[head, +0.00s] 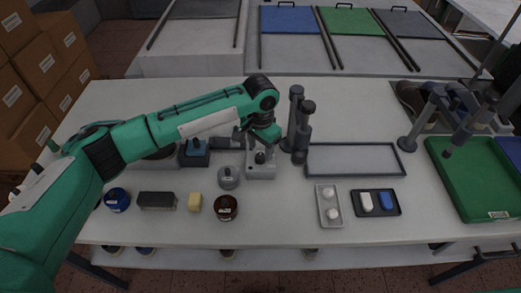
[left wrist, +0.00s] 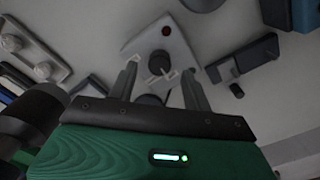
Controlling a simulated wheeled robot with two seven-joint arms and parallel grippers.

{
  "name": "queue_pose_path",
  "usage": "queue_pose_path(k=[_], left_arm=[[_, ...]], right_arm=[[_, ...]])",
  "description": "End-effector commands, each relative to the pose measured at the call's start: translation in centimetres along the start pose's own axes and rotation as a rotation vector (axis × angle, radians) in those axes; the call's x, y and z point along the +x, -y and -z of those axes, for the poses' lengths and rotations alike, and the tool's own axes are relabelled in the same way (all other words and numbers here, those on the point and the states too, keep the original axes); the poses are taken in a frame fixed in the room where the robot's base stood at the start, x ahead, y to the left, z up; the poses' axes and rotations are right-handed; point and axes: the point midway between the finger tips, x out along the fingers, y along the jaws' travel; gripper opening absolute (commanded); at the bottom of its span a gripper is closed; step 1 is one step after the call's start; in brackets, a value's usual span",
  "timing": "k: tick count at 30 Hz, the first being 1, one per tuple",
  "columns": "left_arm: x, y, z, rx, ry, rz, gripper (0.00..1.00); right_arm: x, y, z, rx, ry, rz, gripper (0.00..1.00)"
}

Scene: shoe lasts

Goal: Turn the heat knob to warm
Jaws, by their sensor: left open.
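The heat knob (head: 260,157) is a small dark knob on top of a light grey box (head: 261,173) in the middle of the table. In the left wrist view the knob (left wrist: 159,62) shows with white marks beside it and a red round light on the panel (left wrist: 185,52). My left gripper (head: 264,143) is above the box, pointing down at the knob. In the left wrist view its two fingers (left wrist: 159,72) are apart, one on each side of the knob. I cannot tell whether they touch it. My right gripper is not in view.
Dark upright posts (head: 303,130) stand close right of the box. A grey lidded tin (head: 228,177) and a brown jar (head: 225,207) are at its left. The front edge of the table is mostly clear.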

Motion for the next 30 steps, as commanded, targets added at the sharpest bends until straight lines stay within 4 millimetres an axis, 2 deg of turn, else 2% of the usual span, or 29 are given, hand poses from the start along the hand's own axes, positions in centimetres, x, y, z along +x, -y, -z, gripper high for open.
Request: queue_pose_path(k=[1,5,16,17,21,24,30], left_arm=[[0.6,0.0,0.0,0.0,0.002,0.0,0.5],[2.0,0.0,0.0,0.0,0.001,0.001,0.5],[2.7,0.0,0.0,0.001,-0.001,0.001,0.5],[2.7,0.0,0.0,0.001,-0.001,0.001,0.48],[2.7,0.0,0.0,0.001,-0.001,0.001,0.21],[2.7,0.0,0.0,0.001,-0.001,0.001,0.05],[2.6,0.0,0.0,0.012,-0.001,0.0,0.05]], right_arm=[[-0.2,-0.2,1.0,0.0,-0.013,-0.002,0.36],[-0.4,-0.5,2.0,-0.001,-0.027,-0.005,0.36],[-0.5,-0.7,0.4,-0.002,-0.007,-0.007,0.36],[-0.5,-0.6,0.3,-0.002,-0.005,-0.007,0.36],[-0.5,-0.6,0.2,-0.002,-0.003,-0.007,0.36],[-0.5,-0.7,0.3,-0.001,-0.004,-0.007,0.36],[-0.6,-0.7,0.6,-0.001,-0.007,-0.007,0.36]])
